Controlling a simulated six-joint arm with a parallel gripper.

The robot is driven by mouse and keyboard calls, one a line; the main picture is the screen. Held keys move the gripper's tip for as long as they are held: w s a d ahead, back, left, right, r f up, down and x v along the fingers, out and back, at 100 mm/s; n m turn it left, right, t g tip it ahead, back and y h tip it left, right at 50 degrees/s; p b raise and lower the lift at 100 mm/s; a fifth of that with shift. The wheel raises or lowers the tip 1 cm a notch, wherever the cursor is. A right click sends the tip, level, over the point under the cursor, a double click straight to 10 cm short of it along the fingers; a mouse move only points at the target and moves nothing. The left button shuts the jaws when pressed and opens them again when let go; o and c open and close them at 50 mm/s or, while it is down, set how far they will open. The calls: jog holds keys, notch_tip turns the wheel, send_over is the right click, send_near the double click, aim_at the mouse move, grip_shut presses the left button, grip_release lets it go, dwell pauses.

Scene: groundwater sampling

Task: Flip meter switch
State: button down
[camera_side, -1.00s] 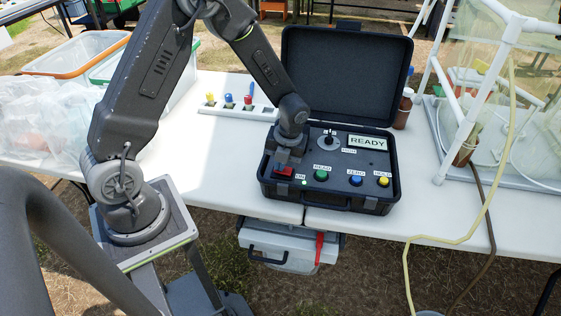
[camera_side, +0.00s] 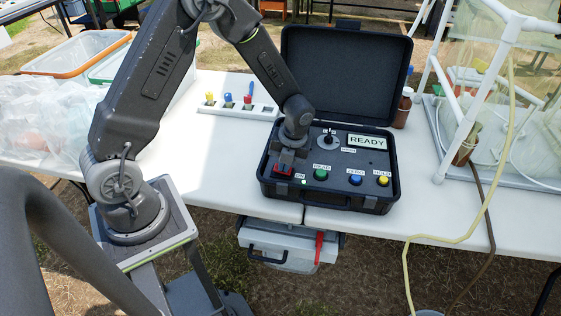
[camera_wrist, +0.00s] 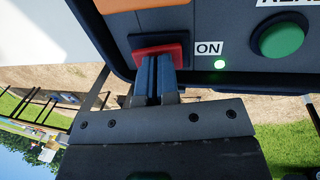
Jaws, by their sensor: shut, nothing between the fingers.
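The meter is an open black case (camera_side: 330,200) on the white table, with a display (camera_side: 367,142) reading READY. Its red switch (camera_side: 284,171) is at the panel's front left corner, beside the label ON. In the wrist view the red switch (camera_wrist: 172,50) is next to a lit green lamp (camera_wrist: 220,64). My gripper (camera_wrist: 158,62) is shut and empty, its fingertips at the switch's lower edge and covering part of it. In the side view my gripper (camera_side: 287,160) is over the switch; whether it touches cannot be told.
Green (camera_side: 321,174), blue (camera_side: 355,180) and yellow (camera_side: 382,180) buttons line the panel's front, with a dial (camera_side: 328,141) behind. The raised lid (camera_side: 345,85) stands at the back. A white rack (camera_side: 238,109) is left of the case, a brown bottle (camera_side: 403,110) right.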

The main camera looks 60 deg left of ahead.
aim_at(290, 170)
jog(key=shift+r, duration=0.1)
notch_tip(290, 170, up, 14)
jog(key=w+d, duration=0.1)
jog(key=d, duration=0.1)
jog(key=shift+w+f, duration=0.2)
jog(key=shift+w, duration=0.2)
jog(key=shift+s+a+r, duration=0.2)
jog(key=shift+s+a, duration=0.15)
jog(key=shift+a, duration=0.25)
jog(key=shift+f, duration=0.1)
jog(key=f, duration=0.4)
jog(key=s+a+f, duration=0.1)
jog(key=f, duration=0.4)
jog(key=s+a+f, duration=0.1)
jog(key=f, duration=0.3)
jog(key=shift+f, duration=0.3)
